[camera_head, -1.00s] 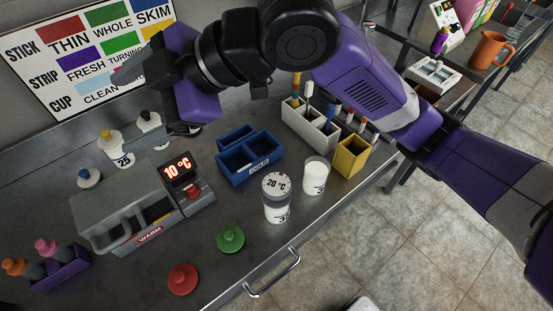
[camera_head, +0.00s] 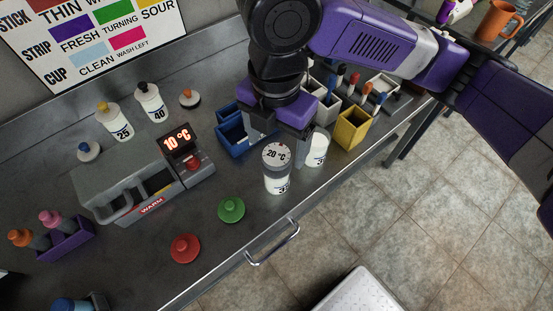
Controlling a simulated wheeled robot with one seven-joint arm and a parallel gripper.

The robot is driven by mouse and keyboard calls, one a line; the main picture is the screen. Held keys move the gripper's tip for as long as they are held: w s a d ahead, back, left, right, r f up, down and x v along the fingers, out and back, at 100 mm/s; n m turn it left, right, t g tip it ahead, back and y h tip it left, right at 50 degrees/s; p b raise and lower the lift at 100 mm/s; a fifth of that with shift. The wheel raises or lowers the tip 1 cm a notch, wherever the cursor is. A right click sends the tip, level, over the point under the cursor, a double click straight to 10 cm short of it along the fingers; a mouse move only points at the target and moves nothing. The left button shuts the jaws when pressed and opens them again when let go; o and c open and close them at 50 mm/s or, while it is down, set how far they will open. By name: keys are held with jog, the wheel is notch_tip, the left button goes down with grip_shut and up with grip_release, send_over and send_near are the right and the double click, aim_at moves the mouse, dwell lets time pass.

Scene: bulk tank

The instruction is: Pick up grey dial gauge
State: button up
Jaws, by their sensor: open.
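The grey dial gauge (camera_head: 276,155) has a round pale face reading "20 °C". It sits on top of a clear cup (camera_head: 277,182) of white liquid near the front edge of the counter. My gripper (camera_head: 281,140) points down just behind and above the gauge. Its jaws are open, with one finger to the left and one to the right. I see nothing held between them. A second cup (camera_head: 318,150) of white liquid stands close on the right, partly hidden by my gripper.
A blue divided box (camera_head: 232,147) is behind my gripper, partly covered. A yellow box (camera_head: 352,128) stands to the right. A grey warmer (camera_head: 125,190) reading "10 °C" is at the left. Green (camera_head: 231,209) and red (camera_head: 185,248) lids lie in front, with bare counter around them.

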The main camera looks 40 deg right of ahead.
aim_at(276, 155)
jog(key=shift+a+f, duration=0.1)
jog(key=shift+f, duration=2.3)
jog(key=c, duration=1.6)
jog(key=shift+r, duration=0.1)
